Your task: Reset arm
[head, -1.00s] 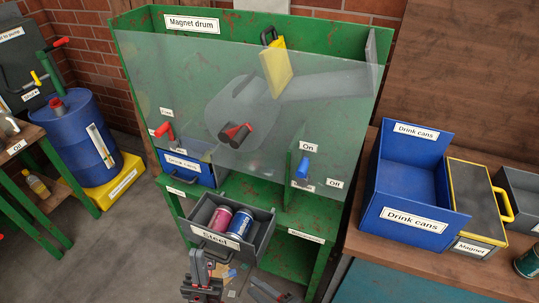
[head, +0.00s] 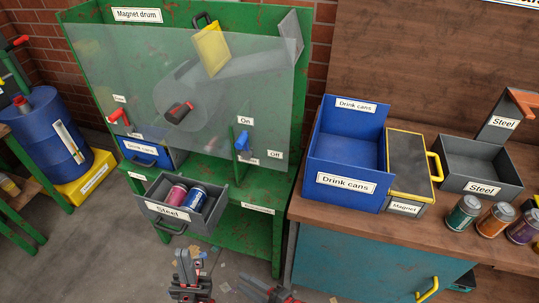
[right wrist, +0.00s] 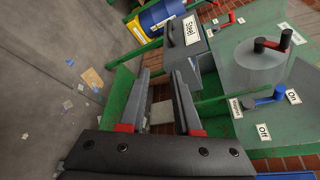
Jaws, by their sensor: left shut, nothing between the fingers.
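My left gripper (head: 186,258) points up at the bottom of the head view, in front of the machine and below the steel drawer; it is shut and empty. My right gripper (head: 250,284) is low beside it, partly cut off by the frame edge. In the right wrist view its two fingers (right wrist: 162,82) stand apart with nothing held between them. Neither gripper touches an object that I can see.
The green magnet drum machine (head: 262,190) stands ahead, its open Steel drawer (head: 168,212) holding two cans. At right, a workbench (head: 330,222) carries a blue Drink cans bin (head: 340,196), a grey Steel bin (head: 502,172) and several cans. Litter lies on the floor.

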